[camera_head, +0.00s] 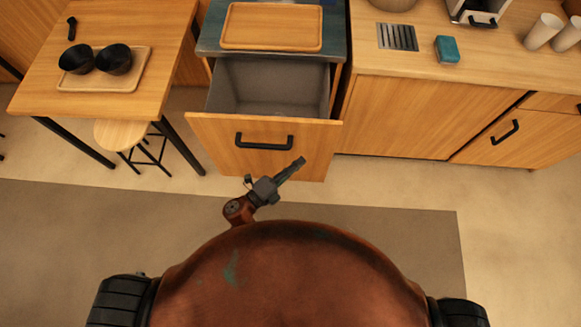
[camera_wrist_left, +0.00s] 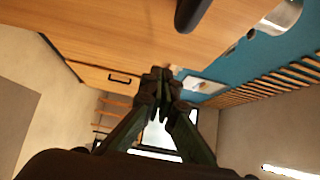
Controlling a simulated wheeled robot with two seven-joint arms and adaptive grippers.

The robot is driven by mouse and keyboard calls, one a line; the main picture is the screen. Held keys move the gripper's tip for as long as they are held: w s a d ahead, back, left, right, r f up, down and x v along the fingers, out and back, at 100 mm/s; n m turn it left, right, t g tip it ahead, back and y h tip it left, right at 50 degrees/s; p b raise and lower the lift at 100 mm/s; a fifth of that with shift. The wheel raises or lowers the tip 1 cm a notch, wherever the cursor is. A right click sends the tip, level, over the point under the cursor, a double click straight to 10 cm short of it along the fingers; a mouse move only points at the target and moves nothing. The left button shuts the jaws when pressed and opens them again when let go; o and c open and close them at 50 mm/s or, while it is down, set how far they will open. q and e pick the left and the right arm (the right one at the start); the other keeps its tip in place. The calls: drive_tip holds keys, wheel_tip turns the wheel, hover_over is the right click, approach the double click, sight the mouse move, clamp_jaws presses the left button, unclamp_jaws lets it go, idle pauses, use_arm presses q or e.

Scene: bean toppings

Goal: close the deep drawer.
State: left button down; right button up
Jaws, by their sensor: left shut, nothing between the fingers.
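The deep drawer (camera_head: 223,90) is pulled out in the head view, and its grey inside looks empty. Its wooden front (camera_head: 215,152) carries a black bar handle (camera_head: 264,147). My left gripper (camera_head: 300,161) is shut and empty, and its tip overlaps the lower right part of the drawer front, right of and below the handle. I cannot tell whether it touches the front. In the left wrist view the closed fingers (camera_wrist_left: 160,75) show below a wooden surface with a dark handle-like part at the top. My right gripper is not in view.
A wooden tray (camera_head: 270,44) lies on the counter above the drawer. At the left stand a table (camera_head: 50,105) with two black bowls (camera_head: 115,60) and a stool (camera_head: 120,134). A sponge (camera_head: 447,49) and cups (camera_head: 543,32) are on the right counter. The floor before the drawer is clear.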

sight(316, 139)
use_arm(q)
drive_tip(key=w+d, duration=0.1)
drive_tip(key=w, duration=0.1)
drive_tip(key=w+d, duration=0.1)
drive_tip(key=w, duration=0.1)
drive_tip(key=w+b, duration=0.1)
drive_tip(key=w, duration=0.1)
drive_tip(key=shift+d+f, duration=0.15)
drive_tip(key=shift+d, duration=0.25)
drive_tip(key=shift+w, duration=0.5)
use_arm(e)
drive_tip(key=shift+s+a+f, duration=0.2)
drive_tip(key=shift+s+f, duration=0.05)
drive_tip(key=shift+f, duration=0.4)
